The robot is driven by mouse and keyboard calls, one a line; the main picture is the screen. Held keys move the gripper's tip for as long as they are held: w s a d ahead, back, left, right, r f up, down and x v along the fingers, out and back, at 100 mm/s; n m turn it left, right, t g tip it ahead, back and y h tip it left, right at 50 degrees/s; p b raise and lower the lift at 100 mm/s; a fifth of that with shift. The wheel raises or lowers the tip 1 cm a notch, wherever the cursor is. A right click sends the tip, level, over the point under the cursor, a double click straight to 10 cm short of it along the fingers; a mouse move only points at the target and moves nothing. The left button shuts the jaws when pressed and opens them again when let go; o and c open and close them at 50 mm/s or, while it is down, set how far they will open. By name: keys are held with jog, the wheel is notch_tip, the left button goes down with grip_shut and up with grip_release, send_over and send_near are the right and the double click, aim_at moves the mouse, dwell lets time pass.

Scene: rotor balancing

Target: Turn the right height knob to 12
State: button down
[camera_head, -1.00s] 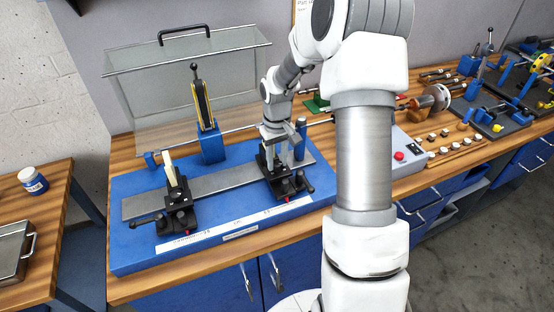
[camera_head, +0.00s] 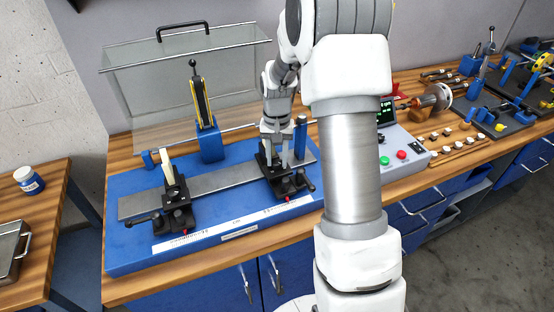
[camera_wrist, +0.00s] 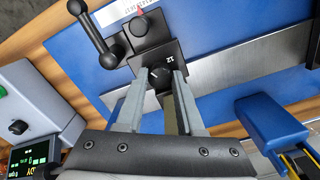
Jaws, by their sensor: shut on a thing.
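The right support (camera_head: 285,185) is a black block with a lever and a red-tipped pin, standing on the right part of the blue balancing base (camera_head: 135,252). My gripper (camera_head: 274,160) points down onto it from above. In the wrist view my gripper (camera_wrist: 162,76) is shut on the small black height knob (camera_wrist: 158,76). The knob lies between the two grey fingertips, which hide its sides. A white mark shows on the knob, and a white "12" is printed on the black block just beyond it. I cannot tell exactly whether the mark lines up with it.
The left support (camera_head: 175,198) stands on the same steel rail (camera_head: 225,180). A blue post (camera_head: 208,140) with a yellow-edged upright stands behind the rail. A control box (camera_head: 405,150) with green and red buttons is to the right. A clear guard (camera_head: 185,80) stands open behind.

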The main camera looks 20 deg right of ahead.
aim_at(277, 161)
jog(key=shift+m, duration=0.6)
jog(key=c, duration=0.5)
grip_release()
jog(key=shift+r, duration=0.1)
notch_tip(277, 161, up, 17)
jog(key=shift+r, duration=0.15)
